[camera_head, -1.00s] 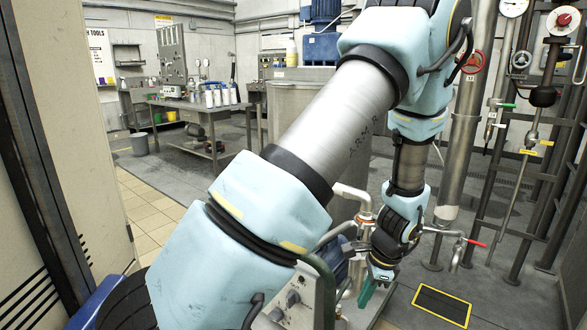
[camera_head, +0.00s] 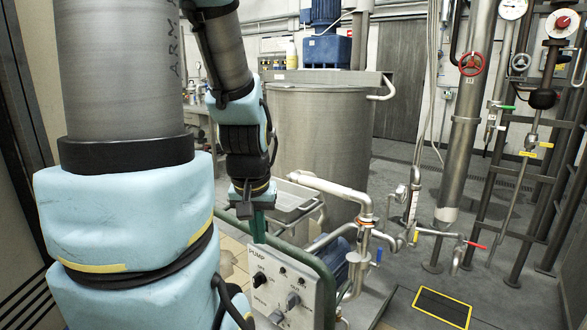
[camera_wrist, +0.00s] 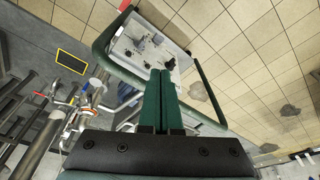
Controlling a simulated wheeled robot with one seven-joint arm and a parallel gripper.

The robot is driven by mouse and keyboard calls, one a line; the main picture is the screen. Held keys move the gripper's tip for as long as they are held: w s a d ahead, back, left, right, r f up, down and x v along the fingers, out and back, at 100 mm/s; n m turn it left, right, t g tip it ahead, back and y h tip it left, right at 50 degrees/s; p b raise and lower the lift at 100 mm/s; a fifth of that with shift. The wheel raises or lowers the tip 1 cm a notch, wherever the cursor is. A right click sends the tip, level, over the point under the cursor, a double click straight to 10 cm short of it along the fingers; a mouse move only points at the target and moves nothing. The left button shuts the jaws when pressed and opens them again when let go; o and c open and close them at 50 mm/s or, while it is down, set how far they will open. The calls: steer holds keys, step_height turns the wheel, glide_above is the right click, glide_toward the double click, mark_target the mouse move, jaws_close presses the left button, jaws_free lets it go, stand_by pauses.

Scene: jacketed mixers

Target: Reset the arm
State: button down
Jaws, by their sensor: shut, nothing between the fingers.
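My arm rises large on the left of the head view, with light blue padded covers and a bare grey metal link. My gripper (camera_head: 256,226) hangs from it, pointing down, close to the green tube frame behind the pump control box (camera_head: 285,285). Its green fingers are together with nothing between them; the wrist view shows the two fingers (camera_wrist: 161,100) side by side. In the wrist view the pump box (camera_wrist: 150,45) lies beyond the fingertips. I cannot tell whether the fingers touch the frame.
A steel mixer vessel (camera_head: 320,135) stands behind the gripper. Metal pipes with valves (camera_head: 345,195) run right of the pump box. A pipe rack with a red handwheel (camera_head: 471,64) stands at the right. A yellow-edged black floor plate (camera_head: 441,307) lies in open floor.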

step_height(320, 180, down, 12)
steer(key=s+r+g+b, duration=0.1)
steer(key=s+b, duration=0.1)
steer(key=b, duration=0.7)
step_height(320, 180, up, 12)
steer(key=p, duration=1.2)
steer(key=shift+w+d+p, duration=0.2)
steer(key=shift+w+p, duration=0.05)
steer(key=shift+p, duration=0.05)
